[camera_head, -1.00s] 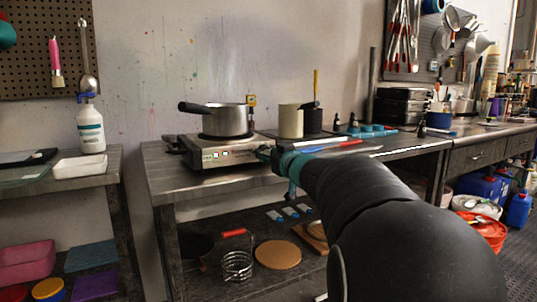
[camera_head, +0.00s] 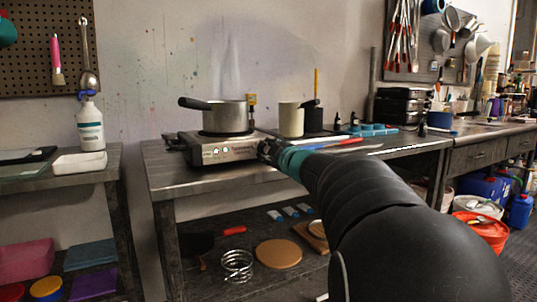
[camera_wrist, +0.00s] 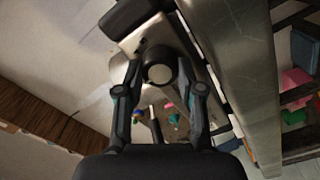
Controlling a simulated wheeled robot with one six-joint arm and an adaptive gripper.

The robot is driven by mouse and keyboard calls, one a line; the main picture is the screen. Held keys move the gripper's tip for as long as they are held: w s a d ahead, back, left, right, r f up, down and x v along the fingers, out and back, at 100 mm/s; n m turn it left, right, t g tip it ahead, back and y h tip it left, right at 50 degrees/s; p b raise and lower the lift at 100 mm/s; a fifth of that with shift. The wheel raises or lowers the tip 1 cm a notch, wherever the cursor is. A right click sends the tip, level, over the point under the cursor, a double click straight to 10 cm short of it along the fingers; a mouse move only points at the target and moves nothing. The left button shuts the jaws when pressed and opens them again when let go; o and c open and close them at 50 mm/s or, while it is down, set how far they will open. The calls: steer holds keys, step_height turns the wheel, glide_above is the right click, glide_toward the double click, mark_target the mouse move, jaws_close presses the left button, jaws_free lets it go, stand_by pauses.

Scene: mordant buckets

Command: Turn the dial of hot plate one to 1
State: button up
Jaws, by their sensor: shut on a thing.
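The hot plate (camera_head: 236,153) is a low steel box near the left part of the steel table, with small round marks on its front panel. A steel saucepan (camera_head: 225,117) with a dark handle sits on it. My gripper (camera_head: 266,149) is at the right end of the plate's front. In the wrist view, my gripper's two fingers (camera_wrist: 160,88) lie on either side of a round dark dial with a grey face (camera_wrist: 160,73), shut on it. I cannot read the dial's setting. In the head view the dial is hidden by my gripper.
A cream beaker (camera_head: 291,120) and a dark container (camera_head: 313,120) stand right of the plate. Blue items (camera_head: 372,129) lie farther right. The table front (camera_head: 200,176) is mostly bare.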

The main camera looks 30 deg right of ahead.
steer(key=n+b, duration=0.2)
steer(key=n, duration=0.3)
steer(key=shift+f+n, duration=0.15)
steer(key=shift+n, duration=0.15)
steer(key=n+b, duration=0.2)
steer(key=n, duration=0.2)
steer(key=shift+n, duration=0.3)
steer(key=o, duration=1.1)
steer(key=shift+a, duration=0.1)
steer(key=shift+o, duration=0.2)
